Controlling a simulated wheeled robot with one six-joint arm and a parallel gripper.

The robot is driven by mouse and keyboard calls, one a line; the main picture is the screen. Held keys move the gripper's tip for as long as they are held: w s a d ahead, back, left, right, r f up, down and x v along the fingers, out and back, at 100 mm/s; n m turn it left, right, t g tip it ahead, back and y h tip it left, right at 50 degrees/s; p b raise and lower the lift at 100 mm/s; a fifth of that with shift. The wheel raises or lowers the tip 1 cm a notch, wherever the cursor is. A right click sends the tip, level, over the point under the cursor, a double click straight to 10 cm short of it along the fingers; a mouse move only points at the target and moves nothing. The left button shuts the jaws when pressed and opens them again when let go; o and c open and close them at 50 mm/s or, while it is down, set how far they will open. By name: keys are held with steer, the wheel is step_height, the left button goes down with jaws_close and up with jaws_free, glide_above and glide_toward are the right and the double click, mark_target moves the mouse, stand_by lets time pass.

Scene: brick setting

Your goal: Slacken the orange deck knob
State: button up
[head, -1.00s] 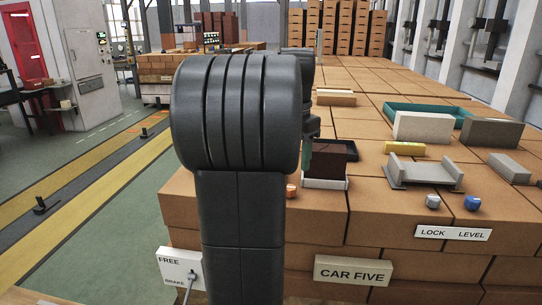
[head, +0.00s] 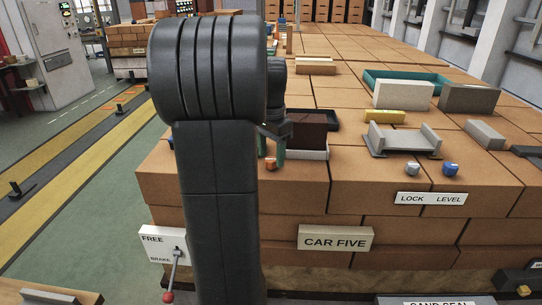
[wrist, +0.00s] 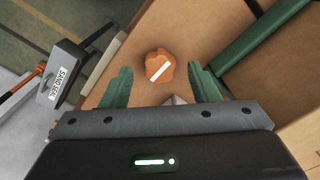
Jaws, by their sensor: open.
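The orange deck knob (wrist: 160,66) shows in the wrist view with a white line across its top, slanting from lower left to upper right. It sits on the brown brick deck. My gripper (wrist: 159,73) is open, with one green finger on each side of the knob and visible gaps between. In the head view the orange knob (head: 270,163) is small, low between the green fingers, beside my dark arm, which hides part of the deck. Whether the fingertips reach down to its height is hard to tell.
A dark brown block (head: 308,131) in a white-edged holder stands just right of the gripper. Grey (head: 412,169) and blue (head: 450,169) knobs sit farther right, above the LOCK LEVEL plate (head: 430,198). A green bar (wrist: 260,45) crosses the wrist view's upper right.

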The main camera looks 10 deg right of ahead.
steer(key=shift+f, duration=0.55)
steer(key=c, duration=1)
steer(key=shift+o, duration=0.2)
